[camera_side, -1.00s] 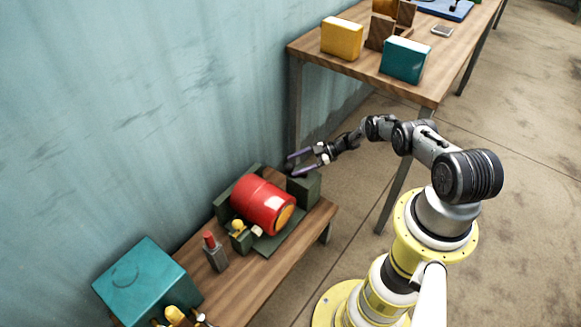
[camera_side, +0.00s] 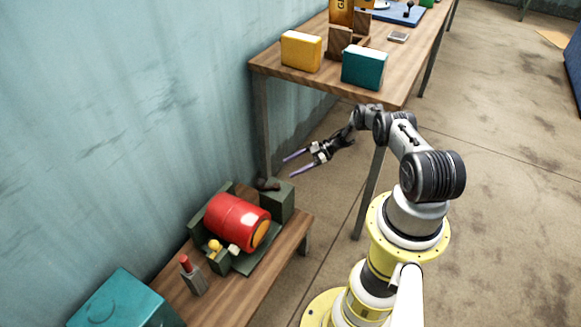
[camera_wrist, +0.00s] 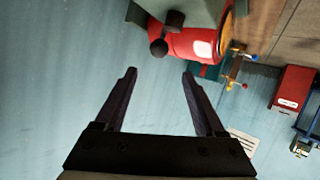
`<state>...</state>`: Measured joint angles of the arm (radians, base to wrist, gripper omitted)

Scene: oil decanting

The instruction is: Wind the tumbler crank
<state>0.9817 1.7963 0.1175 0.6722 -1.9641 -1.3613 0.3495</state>
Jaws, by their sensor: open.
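The tumbler is a red drum (camera_side: 238,222) with an orange end, lying in a dark green cradle on the low wooden bench. A dark crank (camera_side: 268,184) shows at the far end of the drum, by the green housing (camera_side: 278,202). In the wrist view its round black knob (camera_wrist: 158,47) lies just beyond the fingertips, near the red drum (camera_wrist: 195,44). My gripper (camera_side: 288,168) is open and empty, above and slightly right of the crank, apart from it. Its two dark fingers (camera_wrist: 159,73) are spread in the wrist view, with the knob roughly in line with their gap.
A grey bottle-like item with a red top (camera_side: 192,275) and a teal box (camera_side: 125,303) stand on the bench. The taller table (camera_side: 300,80) behind bears yellow (camera_side: 301,52) and teal (camera_side: 364,67) blocks. The wall (camera_side: 120,130) runs close along the left.

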